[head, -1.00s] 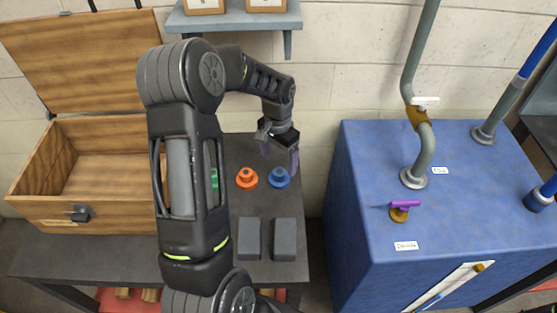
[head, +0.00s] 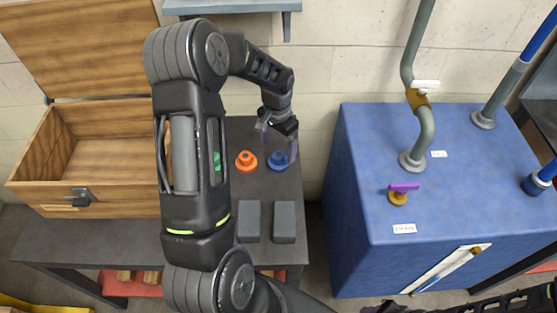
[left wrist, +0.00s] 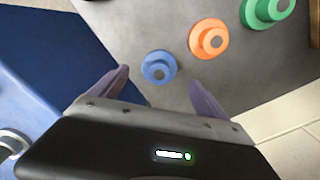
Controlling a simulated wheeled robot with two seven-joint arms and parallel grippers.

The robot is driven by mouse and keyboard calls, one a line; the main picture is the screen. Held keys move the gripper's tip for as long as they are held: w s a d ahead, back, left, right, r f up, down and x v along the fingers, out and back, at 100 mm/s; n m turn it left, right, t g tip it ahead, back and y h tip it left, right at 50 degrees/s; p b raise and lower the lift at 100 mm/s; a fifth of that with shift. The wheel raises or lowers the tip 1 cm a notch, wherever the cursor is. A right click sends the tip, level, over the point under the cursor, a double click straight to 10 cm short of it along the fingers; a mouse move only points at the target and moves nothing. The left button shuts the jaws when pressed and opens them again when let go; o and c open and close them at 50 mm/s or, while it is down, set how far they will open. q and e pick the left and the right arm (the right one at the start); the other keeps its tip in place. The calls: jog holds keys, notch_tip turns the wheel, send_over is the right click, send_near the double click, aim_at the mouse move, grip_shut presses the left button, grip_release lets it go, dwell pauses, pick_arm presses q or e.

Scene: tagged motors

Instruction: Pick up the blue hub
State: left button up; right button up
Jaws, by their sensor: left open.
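The blue hub (head: 278,161) stands on the dark table, to the right of the orange hub (head: 246,161). My left gripper (head: 277,147) is over the blue hub, its fingers pointing down. In the left wrist view the blue hub (left wrist: 159,67) lies between and beyond the two open fingers (left wrist: 162,85), with nothing held. Whether the fingertips have come down to the hub's height I cannot tell. My right gripper cannot be made out; only a dark part of an arm shows at the lower right of the head view.
A green hub (left wrist: 268,9) stands beyond the orange one, mostly behind my arm in the head view. Two dark grey blocks (head: 249,221) lie in front. An open wooden box (head: 100,165) is at left. A blue cabinet with pipes (head: 350,200) stands at right.

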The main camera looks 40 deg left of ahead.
aim_at(278, 155)
pick_arm(q)
jog(key=shift+f+p, duration=0.75)
jog(key=shift+f, duration=1.85)
jog(key=shift+r, duration=0.1)
grip_shut()
